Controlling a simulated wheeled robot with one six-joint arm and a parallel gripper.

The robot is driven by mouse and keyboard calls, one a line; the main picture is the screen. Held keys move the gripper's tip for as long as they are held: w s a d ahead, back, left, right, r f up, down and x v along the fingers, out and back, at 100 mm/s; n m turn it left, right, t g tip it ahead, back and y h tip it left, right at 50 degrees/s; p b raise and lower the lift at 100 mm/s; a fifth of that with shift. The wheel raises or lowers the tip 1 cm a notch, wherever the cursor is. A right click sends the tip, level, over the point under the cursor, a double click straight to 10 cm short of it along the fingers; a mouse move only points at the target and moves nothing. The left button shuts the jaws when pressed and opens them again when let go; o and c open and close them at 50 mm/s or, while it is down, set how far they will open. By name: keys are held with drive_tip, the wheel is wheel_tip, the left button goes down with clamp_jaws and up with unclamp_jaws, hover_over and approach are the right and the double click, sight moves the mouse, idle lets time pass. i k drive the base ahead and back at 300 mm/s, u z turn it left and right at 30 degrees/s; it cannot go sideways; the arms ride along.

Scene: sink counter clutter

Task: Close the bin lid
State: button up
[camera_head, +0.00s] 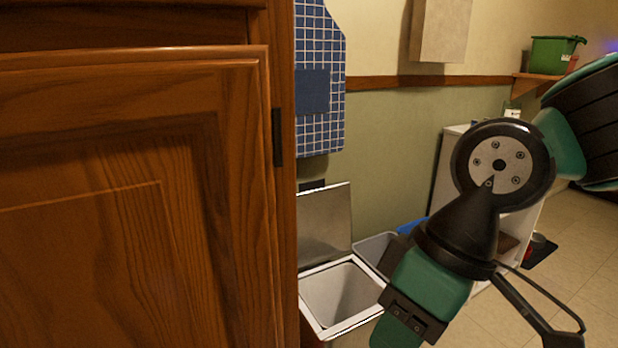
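The bin (314,316) stands low beside the wooden cabinet, with a pale rim and a grey, empty-looking inside. Its lid (325,222) is open and stands nearly upright at the bin's back edge. The cabinet hides part of the bin's left side, and the frame's bottom edge cuts off its lower part. My arm comes in from the upper right and bends down just right of the bin, covering part of its right side.
A large wooden cabinet door (130,190) fills the left. A grey container (373,249) and a blue item (411,225) sit behind the bin. A white shelf unit (448,170) stands behind my arm. A checked blue cloth (320,75) hangs above. Tiled floor (590,265) is open at right.

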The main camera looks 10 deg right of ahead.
sight(324, 230)
drive_tip(key=z, duration=0.9)
drive_tip(key=k, duration=1.2)
drive_tip(key=z, duration=1.05)
drive_tip(key=i, duration=0.6)
drive_tip(key=u, duration=0.55)
drive_tip(key=i, duration=1.1)
drive_tip(key=u, duration=1.3)
drive_tip(key=i, duration=0.75)
drive_tip(key=u, duration=0.6)
